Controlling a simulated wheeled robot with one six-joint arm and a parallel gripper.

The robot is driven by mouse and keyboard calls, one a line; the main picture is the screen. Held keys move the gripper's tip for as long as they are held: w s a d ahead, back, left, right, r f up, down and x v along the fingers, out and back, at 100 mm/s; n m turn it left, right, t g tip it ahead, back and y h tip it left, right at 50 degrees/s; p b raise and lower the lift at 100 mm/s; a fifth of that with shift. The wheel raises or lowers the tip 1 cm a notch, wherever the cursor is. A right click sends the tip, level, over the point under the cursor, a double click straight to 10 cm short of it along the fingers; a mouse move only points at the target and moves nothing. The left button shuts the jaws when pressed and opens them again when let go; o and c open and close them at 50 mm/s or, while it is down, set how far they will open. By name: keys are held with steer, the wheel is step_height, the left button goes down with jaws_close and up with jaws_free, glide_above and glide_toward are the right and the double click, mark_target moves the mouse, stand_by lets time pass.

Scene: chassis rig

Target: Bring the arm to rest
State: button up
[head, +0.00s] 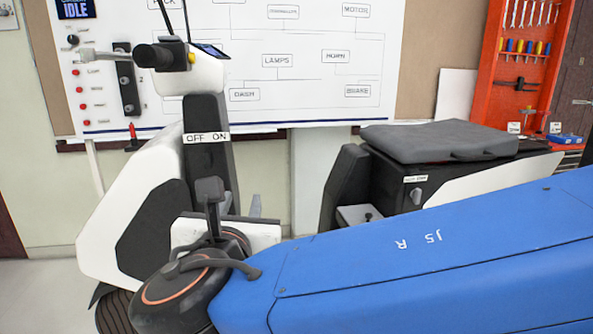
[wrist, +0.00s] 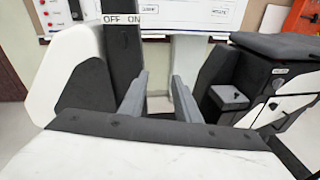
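My gripper (wrist: 159,88) shows in the wrist view as two grey fingers standing well apart. The gap between them is empty; only wall and floor show through it. In the head view my blue arm reaches across the lower right, with its wrist end in front of a white and black scooter (head: 128,190). The gripper end is small and partly hidden there. The scooter's front also shows in the wrist view (wrist: 75,75), left of and beyond the fingers. I cannot judge the distance between fingers and scooter.
The scooter's column carries an OFF ON label (head: 207,138). Its grey seat (head: 440,140) tops a black body at right. A diagram board (head: 300,60) hangs behind. An orange tool rack (head: 515,75) stands back right. Bare floor (head: 40,295) shows at lower left.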

steer(key=w+d+f+m+g+h, duration=0.2)
steer(key=d+f+m, duration=0.25)
steer(key=d, duration=0.45)
steer(key=w+d+f+m+g+h, duration=0.1)
steer(key=d+f+m+g+h, duration=0.25)
steer(key=d, duration=0.55)
steer(key=w+d+f+m+g+h, duration=0.1)
steer(key=w+d+f+m+g, duration=0.1)
steer(key=d+f+m, duration=0.6)
steer(key=s+d+f+m+g+y, duration=0.2)
steer(key=s+d+f+m, duration=0.2)
steer(key=m, duration=0.6)
steer(key=s+d+f+m+g+y, duration=0.2)
steer(key=s+d+f+m, duration=0.2)
steer(key=s+d+m, duration=0.5)
steer(key=shift+s+d+m+y, duration=0.2)
steer(key=shift+d+m+y, duration=0.2)
steer(key=shift+d, duration=0.2)
